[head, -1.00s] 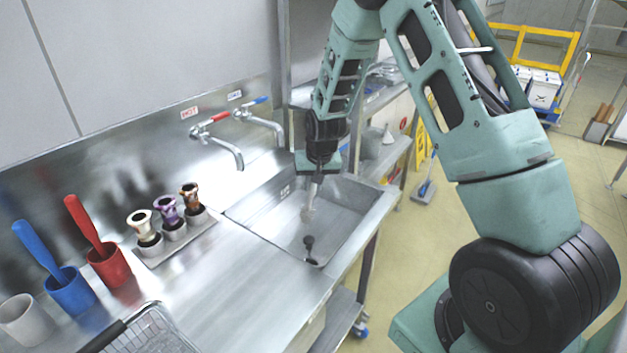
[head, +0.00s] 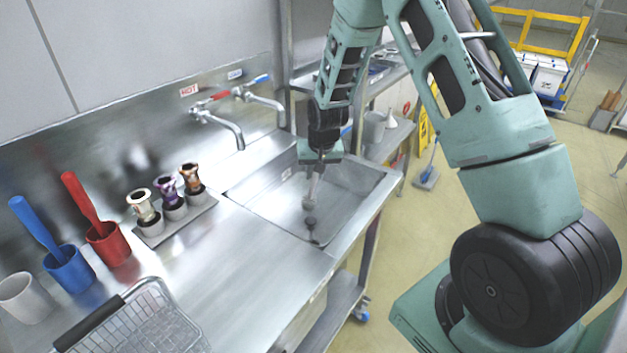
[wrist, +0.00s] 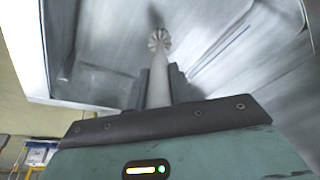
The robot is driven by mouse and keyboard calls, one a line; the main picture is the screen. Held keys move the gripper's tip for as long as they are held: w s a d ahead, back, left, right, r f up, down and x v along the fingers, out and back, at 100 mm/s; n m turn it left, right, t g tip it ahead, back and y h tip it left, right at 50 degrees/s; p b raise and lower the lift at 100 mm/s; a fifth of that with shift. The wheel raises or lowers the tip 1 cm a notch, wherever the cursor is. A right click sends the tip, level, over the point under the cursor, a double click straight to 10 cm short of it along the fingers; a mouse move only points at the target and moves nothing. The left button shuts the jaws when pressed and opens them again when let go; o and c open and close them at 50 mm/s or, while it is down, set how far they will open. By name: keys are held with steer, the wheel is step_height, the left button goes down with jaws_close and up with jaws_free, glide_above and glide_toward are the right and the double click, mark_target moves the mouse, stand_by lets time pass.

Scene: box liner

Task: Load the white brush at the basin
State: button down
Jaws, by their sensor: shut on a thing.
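My gripper (head: 320,166) is shut on the white brush (head: 313,188) and holds it head down over the steel basin (head: 348,195). In the wrist view the pale handle (wrist: 158,88) stands between the dark jaws, and the ribbed round head (wrist: 159,40) is at the far end. A small dark shape (head: 310,222) lies just below the brush head, at the basin's floor. I cannot tell whether they touch. A white cup (head: 25,298) at the far left of the counter holds no brush.
A blue cup (head: 70,272) and a red cup (head: 110,246) hold matching brushes. Three patterned vessels (head: 168,196) stand in a rack. Two taps (head: 222,128) reach out behind the basin. A wire basket (head: 150,320) sits at the counter's front.

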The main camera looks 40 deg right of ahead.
steer(key=shift+r, duration=0.1)
step_height(320, 180, up, 15)
steer(key=p, duration=1)
steer(key=shift+r, duration=0.15)
stand_by(0.4)
steer(key=shift+r, duration=0.1)
stand_by(1.9)
step_height(320, 180, up, 4)
steer(key=p, duration=0.3)
stand_by(0.8)
